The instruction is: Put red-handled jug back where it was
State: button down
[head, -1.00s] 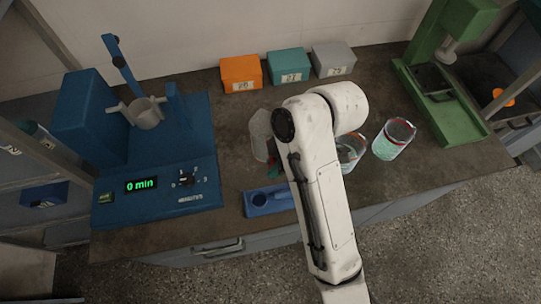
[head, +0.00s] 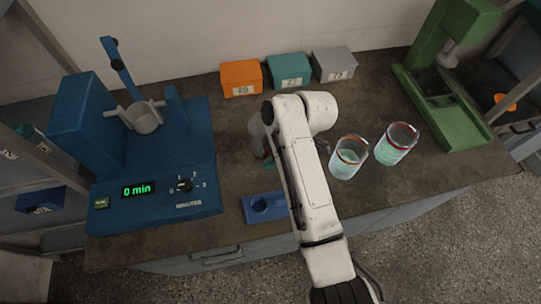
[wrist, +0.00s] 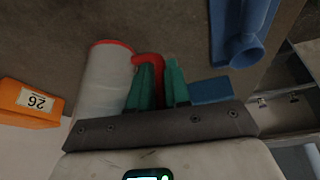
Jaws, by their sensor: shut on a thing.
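My gripper (wrist: 160,84) has green fingers and is shut on the red handle of the red-handled jug (wrist: 103,82). The jug is pale with a red rim, and its body lies left of the fingers in the wrist view. In the head view the jug (head: 256,133) is mostly hidden behind my arm. It is over the bench left of my arm, with its red part towards the bench front. It looks tipped, but I cannot tell how far, nor whether it touches the bench.
Two red-rimmed glass jars (head: 348,160) (head: 396,145) stand right of my arm. The blue shaker (head: 150,200) is left. Orange (head: 241,78), teal (head: 288,70) and grey (head: 333,64) boxes line the back. A green stand (head: 450,100) is right.

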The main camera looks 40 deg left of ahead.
jog(key=shift+f, duration=0.25)
jog(key=shift+f, duration=0.15)
jog(key=c, duration=1.1)
grip_release()
